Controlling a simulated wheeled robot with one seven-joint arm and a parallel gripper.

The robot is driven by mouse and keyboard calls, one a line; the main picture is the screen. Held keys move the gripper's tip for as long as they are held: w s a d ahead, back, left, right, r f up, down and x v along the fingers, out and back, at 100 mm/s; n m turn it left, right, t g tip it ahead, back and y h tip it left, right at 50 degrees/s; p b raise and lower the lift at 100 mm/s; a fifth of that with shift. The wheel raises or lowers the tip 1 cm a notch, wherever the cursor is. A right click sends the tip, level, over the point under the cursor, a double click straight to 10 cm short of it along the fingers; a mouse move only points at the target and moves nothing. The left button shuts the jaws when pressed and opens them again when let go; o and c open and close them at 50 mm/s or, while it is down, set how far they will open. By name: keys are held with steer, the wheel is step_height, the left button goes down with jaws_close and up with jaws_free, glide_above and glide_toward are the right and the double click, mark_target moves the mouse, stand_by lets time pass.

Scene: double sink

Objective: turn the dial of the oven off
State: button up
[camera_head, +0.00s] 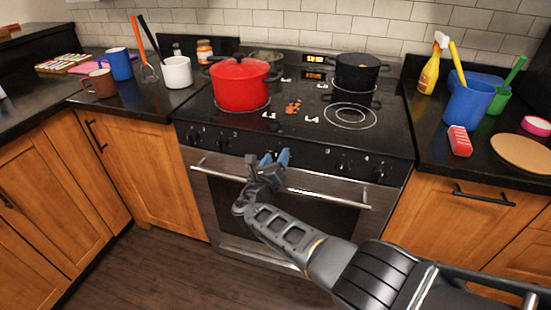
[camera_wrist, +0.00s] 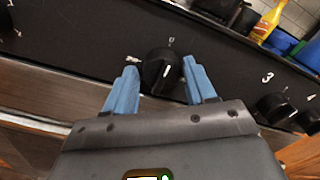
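The oven (camera_head: 290,195) has a black front panel with several dark dials. In the wrist view, a black round dial (camera_wrist: 160,75) sits between the two blue fingertips of my gripper (camera_wrist: 159,66). A small pale mark shows on its face, and white print is above it. The fingers are apart, one on each side of the dial, with gaps visible. In the head view, my gripper (camera_head: 273,158) is at the middle of the panel and hides this dial. Whether the fingertips reach past the dial's face is unclear.
More dials (camera_wrist: 275,106) are at the right of the panel, and others (camera_head: 208,139) at its left. The oven handle (camera_head: 320,194) runs below my gripper. A red pot (camera_head: 240,85) and a black pot (camera_head: 358,70) stand on the stovetop. The floor in front is clear.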

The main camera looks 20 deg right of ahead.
steer(key=shift+o, duration=1.2)
steer(key=shift+r, duration=0.1)
steer(key=p+v, duration=0.2)
steer(key=v, duration=0.5)
steer(key=shift+s+a, duration=0.25)
steer(key=shift+s, duration=0.05)
